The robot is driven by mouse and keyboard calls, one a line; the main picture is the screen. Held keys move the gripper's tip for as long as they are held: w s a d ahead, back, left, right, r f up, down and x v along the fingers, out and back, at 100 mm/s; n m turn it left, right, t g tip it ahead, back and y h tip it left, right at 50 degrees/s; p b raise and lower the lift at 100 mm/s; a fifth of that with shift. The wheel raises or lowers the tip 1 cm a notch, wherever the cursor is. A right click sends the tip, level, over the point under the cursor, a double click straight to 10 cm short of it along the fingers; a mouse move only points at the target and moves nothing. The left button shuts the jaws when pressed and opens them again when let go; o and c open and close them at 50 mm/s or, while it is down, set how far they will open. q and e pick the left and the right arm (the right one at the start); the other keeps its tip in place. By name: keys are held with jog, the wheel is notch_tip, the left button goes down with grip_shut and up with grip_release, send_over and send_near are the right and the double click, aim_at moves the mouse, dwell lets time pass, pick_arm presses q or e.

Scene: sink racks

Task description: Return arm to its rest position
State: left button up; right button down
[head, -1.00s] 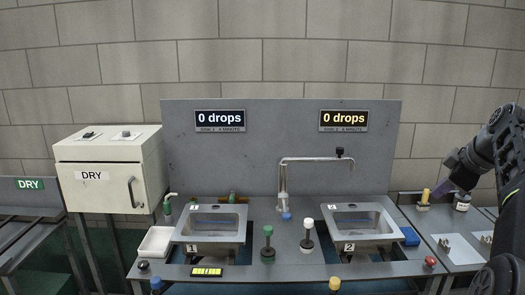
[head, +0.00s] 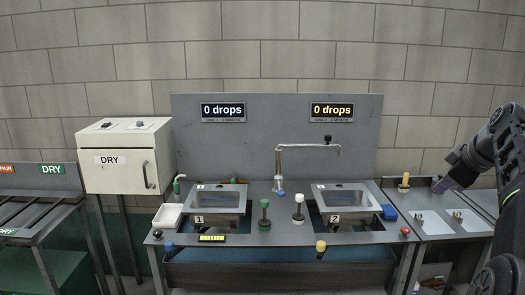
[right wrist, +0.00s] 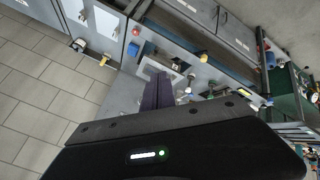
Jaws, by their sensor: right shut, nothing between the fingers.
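My right gripper (head: 443,185) is at the right side of the head view, above the grey side counter right of the sinks. Its purple fingers (right wrist: 158,92) also show in the right wrist view, closed together with nothing between them. My left gripper is in neither view. My right arm (head: 505,150) comes in from the right edge of the head view.
Sink 1 (head: 214,222) and sink 2 (head: 339,222) stand in the middle bench with a bent tap (head: 309,148) between them. A yellow-topped item (head: 404,182) stands on the side counter (head: 455,232). A white DRY cabinet (head: 125,158) is on the left.

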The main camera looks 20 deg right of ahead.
jog(key=w+f+m+h, duration=0.1)
jog(key=w+f+m, duration=0.6)
jog(key=w+f, duration=0.7)
jog(key=w+a+f+m+y, duration=0.1)
jog(key=w+a+f, duration=0.1)
jog(key=a+f, duration=1)
jog(key=w+a+f+y, duration=0.1)
jog(key=a+f, duration=0.7)
jog(key=f, duration=0.7)
jog(key=s+a+f+g+y, duration=0.15)
jog(key=s+a+f, duration=0.25)
jog(key=a+f, duration=0.45)
jog(key=s+a+f+g+y, duration=0.15)
jog(key=s+a+f, duration=0.3)
jog(key=a, duration=0.75)
jog(key=s+a+f+n+g+y, duration=0.1)
jog(key=s+a+f, duration=0.2)
jog(key=s+a, duration=0.6)
jog(key=s+a+f+n+g+y, duration=0.2)
jog(key=s+a+f, duration=0.2)
jog(key=s+a, duration=0.6)
jog(key=shift+s+a+g+y, duration=0.2)
jog(key=shift+s+g+y, duration=0.1)
jog(key=shift+s, duration=0.25)
